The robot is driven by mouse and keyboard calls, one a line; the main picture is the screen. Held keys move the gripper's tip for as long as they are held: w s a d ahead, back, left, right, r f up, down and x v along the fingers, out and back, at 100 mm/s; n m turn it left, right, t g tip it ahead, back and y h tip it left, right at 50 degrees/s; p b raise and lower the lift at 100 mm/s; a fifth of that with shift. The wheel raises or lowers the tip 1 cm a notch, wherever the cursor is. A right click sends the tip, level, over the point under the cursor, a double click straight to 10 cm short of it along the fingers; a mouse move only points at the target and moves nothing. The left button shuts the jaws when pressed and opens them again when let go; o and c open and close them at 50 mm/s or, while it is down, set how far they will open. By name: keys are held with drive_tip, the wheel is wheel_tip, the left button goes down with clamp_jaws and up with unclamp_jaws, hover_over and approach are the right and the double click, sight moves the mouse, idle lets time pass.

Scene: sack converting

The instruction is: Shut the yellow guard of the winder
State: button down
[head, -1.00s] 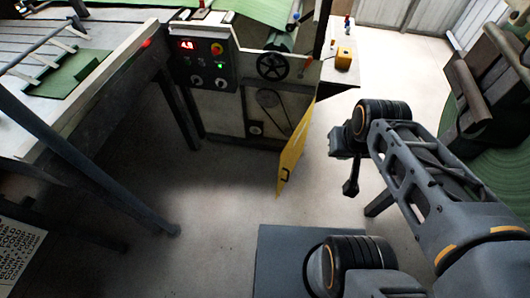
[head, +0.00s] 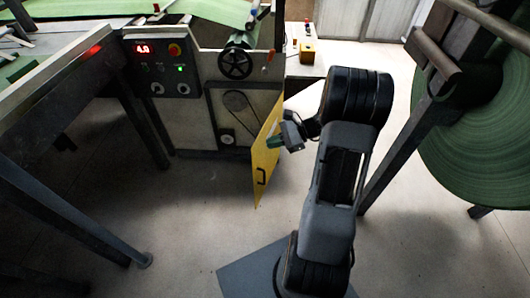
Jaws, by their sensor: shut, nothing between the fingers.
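The yellow guard (head: 265,158) is a hinged panel on the right front of the winder (head: 190,112). It stands swung open toward me, seen at a steep angle, with a dark handle (head: 261,176) low on its face. Behind it the machine's opening shows a belt and pulley. My gripper (head: 275,143) is at the right side of the guard, near its upper middle. The picture does not settle whether it touches the panel. Its fingers look closed and empty, though they are small in view.
A large green roll (head: 485,135) on a dark frame stands at right. The floor before the winder is clear.

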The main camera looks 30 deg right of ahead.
drive_tip(key=w+d+f+m+t+b, duration=0.2)
drive_tip(key=d+f+m+t+b, duration=0.2)
drive_tip(key=d+f+m+t, duration=0.6)
drive_tip(key=n+g+b, duration=0.1)
drive_tip(key=b, duration=0.1)
approach(259, 139)
drive_tip(key=x, duration=0.7)
drive_tip(key=shift+w+f, duration=0.25)
drive_tip(key=shift+w, duration=0.1)
